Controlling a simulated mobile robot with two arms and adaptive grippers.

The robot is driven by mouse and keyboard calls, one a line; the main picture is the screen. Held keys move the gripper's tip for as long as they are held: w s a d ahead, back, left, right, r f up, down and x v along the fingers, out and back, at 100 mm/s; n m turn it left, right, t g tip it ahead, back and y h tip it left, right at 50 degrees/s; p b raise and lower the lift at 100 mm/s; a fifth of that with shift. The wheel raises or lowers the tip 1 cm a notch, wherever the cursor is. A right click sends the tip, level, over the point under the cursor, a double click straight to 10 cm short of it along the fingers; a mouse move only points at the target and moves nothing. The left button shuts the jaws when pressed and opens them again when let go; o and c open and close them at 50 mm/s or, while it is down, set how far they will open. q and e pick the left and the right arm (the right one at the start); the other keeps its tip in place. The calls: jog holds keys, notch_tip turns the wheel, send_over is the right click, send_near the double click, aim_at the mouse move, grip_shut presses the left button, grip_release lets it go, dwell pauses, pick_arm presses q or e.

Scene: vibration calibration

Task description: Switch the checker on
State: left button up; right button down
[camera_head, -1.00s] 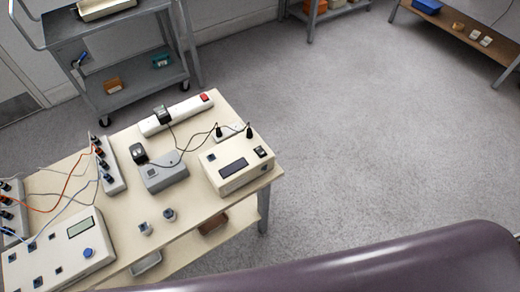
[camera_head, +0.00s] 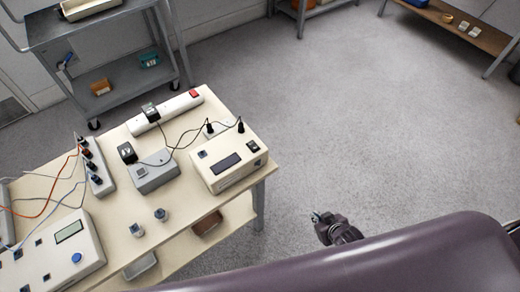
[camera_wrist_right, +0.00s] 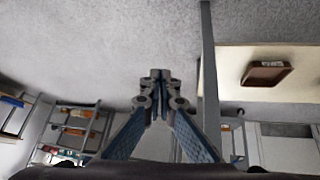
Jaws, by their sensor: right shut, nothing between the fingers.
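The checker is probably the cream box (camera_head: 229,160) with a dark display window and a black rocker switch (camera_head: 252,146), at the right end of the table in the head view. I cannot tell which way the rocker is set. My right gripper (camera_head: 319,217) is right of the table, apart from the box, over the floor. In the right wrist view its fingers (camera_wrist_right: 158,75) meet at the tips, shut and empty. My left gripper is not in view.
The table (camera_head: 195,220) also bears a grey box (camera_head: 153,177), a white power strip (camera_head: 166,111) with a red switch, two small cylinders, and a cream meter box (camera_head: 62,251) with wires. A grey cart (camera_head: 97,55) stands behind. The floor (camera_head: 330,110) at right is clear.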

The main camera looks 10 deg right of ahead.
jog(key=w+a+r+t+y+b, duration=0.1)
jog(key=w+a+r, duration=0.15)
jog(key=r, duration=0.35)
jog(key=w+a+r+n+t, duration=0.1)
jog(key=w+r, duration=0.2)
jog(key=r, duration=0.2)
jog(key=w+a+r+t+y+b, duration=0.1)
jog(key=w+a+r, duration=0.15)
jog(key=r, duration=0.35)
jog(key=a+r+y, duration=0.1)
jog(key=a+r, duration=0.1)
jog(key=r, duration=0.4)
jog(key=a+r+n+t+y+b, duration=0.1)
jog(key=a+r, duration=0.2)
jog(key=r, duration=0.3)
jog(key=a+r+t+y, duration=0.1)
jog(key=a+r, duration=0.1)
jog(key=r, duration=0.4)
jog(key=shift+s+a, duration=0.4)
jog(key=p, duration=0.1)
send_over(260, 155)
jog(key=f, duration=0.3)
jog(key=shift+w+a+f, duration=0.15)
jog(key=shift+w+f, duration=0.25)
jog(key=f, duration=0.2)
jog(key=shift+s+f, duration=0.25)
jog(key=shift+f, duration=0.15)
jog(key=shift+s+f, duration=0.1)
jog(key=shift+f, duration=0.45)
